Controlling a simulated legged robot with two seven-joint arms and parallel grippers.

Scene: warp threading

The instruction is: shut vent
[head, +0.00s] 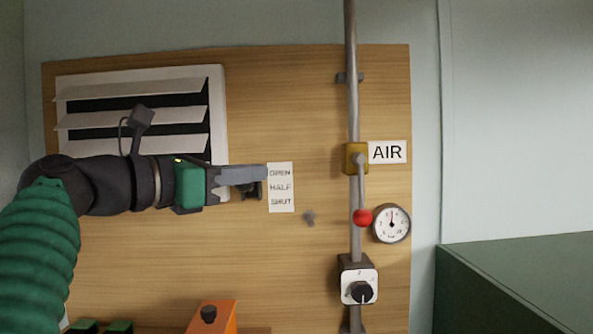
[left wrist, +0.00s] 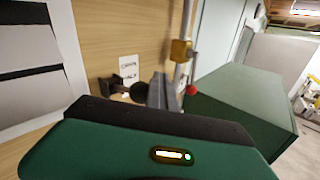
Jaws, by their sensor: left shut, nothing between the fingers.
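The vent (head: 218,120) is a white-framed louvre on the left of the wooden board; its slats stand tilted with dark gaps between them. It also shows in the left wrist view (left wrist: 66,50). A white label (head: 281,202) right of it reads OPEN, HALF, SHUT. My left gripper (head: 262,173) is shut and empty, its tips by the OPEN line. A dark knob (left wrist: 138,92) on a short dark arm shows beside the fingers in the left wrist view. In the head view the gripper partly hides this spot; whether they touch I cannot tell.
A vertical pipe with a yellow valve (head: 354,157), red-tipped lever (head: 362,217), gauge (head: 391,223) and dial box (head: 360,287) stands to the right. A small grey peg (head: 309,217) sticks out between. An orange box (head: 213,318) is below.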

